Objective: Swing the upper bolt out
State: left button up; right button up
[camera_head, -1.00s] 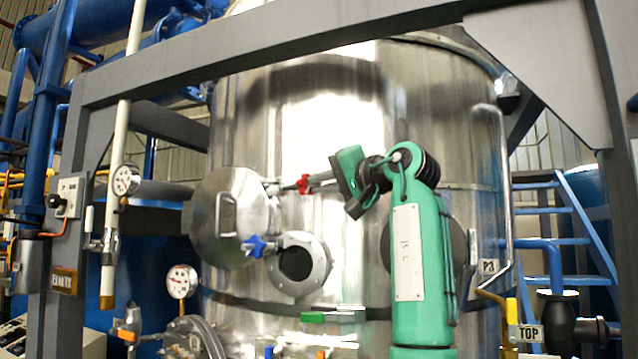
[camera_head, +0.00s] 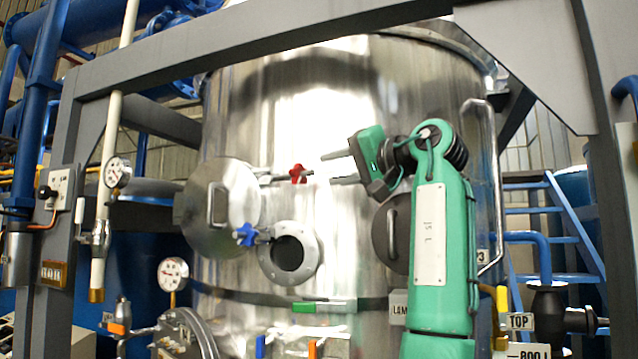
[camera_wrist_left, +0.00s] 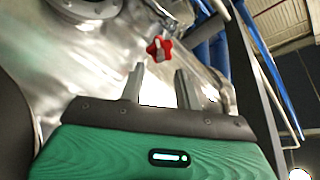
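The upper bolt (camera_head: 298,173) has a red star knob and a thin rod running left toward the round steel door (camera_head: 205,190). The red knob also shows in the left wrist view (camera_wrist_left: 159,49), just beyond the fingertips. The lower bolt (camera_head: 246,235) has a blue star knob at the door's lower right. My left gripper (camera_head: 335,168) is green with grey fingers, to the right of the red knob and pointing at it. Its fingers are apart with nothing between them, and a gap separates them from the knob. My right gripper is not in view.
A round flanged port (camera_head: 288,258) sits below the bolts on the shiny steel tank (camera_head: 330,110). A dark round cover (camera_head: 392,235) is partly behind my arm. A grey frame beam (camera_head: 250,45) crosses above, and a pressure gauge (camera_head: 173,272) stands lower left.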

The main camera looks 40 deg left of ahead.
pick_arm(q)
jog(key=d+b, duration=0.2)
jog(key=d, duration=0.6)
jog(key=shift+s, duration=0.1)
